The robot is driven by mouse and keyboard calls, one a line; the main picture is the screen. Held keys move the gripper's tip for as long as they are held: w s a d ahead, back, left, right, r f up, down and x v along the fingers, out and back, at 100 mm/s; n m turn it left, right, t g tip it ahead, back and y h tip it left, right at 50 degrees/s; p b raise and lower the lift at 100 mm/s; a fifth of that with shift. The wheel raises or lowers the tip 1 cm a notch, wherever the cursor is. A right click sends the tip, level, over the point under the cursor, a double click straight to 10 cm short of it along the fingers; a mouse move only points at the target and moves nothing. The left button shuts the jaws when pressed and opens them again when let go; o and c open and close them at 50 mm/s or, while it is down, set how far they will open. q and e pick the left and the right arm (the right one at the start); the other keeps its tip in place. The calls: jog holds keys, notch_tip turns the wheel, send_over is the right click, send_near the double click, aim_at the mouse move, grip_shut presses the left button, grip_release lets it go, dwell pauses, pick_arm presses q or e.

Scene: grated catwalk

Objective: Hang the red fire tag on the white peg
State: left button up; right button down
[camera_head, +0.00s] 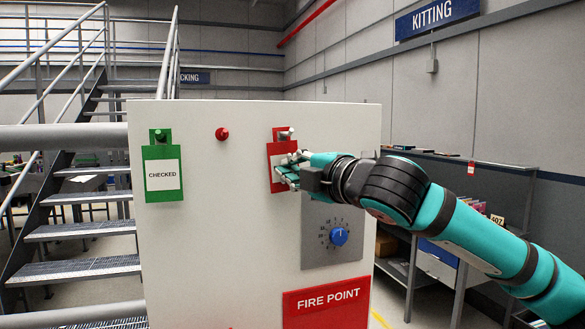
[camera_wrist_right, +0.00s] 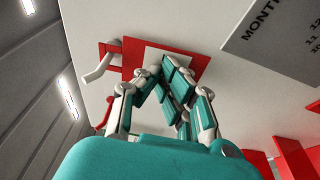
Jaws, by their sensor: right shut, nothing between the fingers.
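The red fire tag (camera_head: 273,181) with its pale label is upright against the white panel. Its top opening sits around the white peg (camera_head: 286,133), and it appears to hang there. In the right wrist view the red tag (camera_wrist_right: 131,57) lies beyond my fingers, with the white peg (camera_wrist_right: 99,68) poking out at its top. My right gripper (camera_head: 287,171) is shut and empty in front of the tag, hiding part of its label and right side. Its fingers (camera_wrist_right: 163,70) are close to the tag; I cannot tell whether they touch. My left gripper is out of view.
A green "CHECKED" tag (camera_head: 164,187) hangs at the panel's left. A bare red peg (camera_head: 222,133) sticks out between the tags. A grey plate with a blue knob (camera_head: 339,236) and a red FIRE POINT sign (camera_head: 326,302) lie below my gripper. Metal stairs (camera_head: 85,199) stand left.

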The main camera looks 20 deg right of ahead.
jog(key=c, duration=1.6)
grip_release()
jog(key=shift+s, duration=0.1)
jog(key=shift+o, duration=0.2)
jog(key=v, duration=1.2)
jog(key=w+a+f+m+g, duration=0.1)
jog(key=a+f+m+g, duration=0.25)
jog(key=f, duration=1.35)
jog(key=a+f+m+g, duration=0.2)
jog(key=a+f+m, duration=0.25)
jog(key=f, duration=1.25)
jog(key=s+d+f+m+g+h, duration=0.35)
jog(key=s+f+m, duration=0.25)
jog(key=s+f, duration=0.65)
jog(key=s+d+f+m+g+h, duration=0.2)
jog(key=s+d+f+m+g, duration=0.3)
jog(key=s+f, duration=0.8)
notch_tip(320, 180, down, 32)
jog(key=s+g+b, duration=0.1)
jog(key=s+b, duration=0.1)
jog(key=b, duration=0.1)
jog(key=s+d+f+g+b, duration=0.1)
jog(key=s+d+f+b, duration=0.1)
jog(key=s+f, duration=1.3)
jog(key=shift+f, duration=0.45)
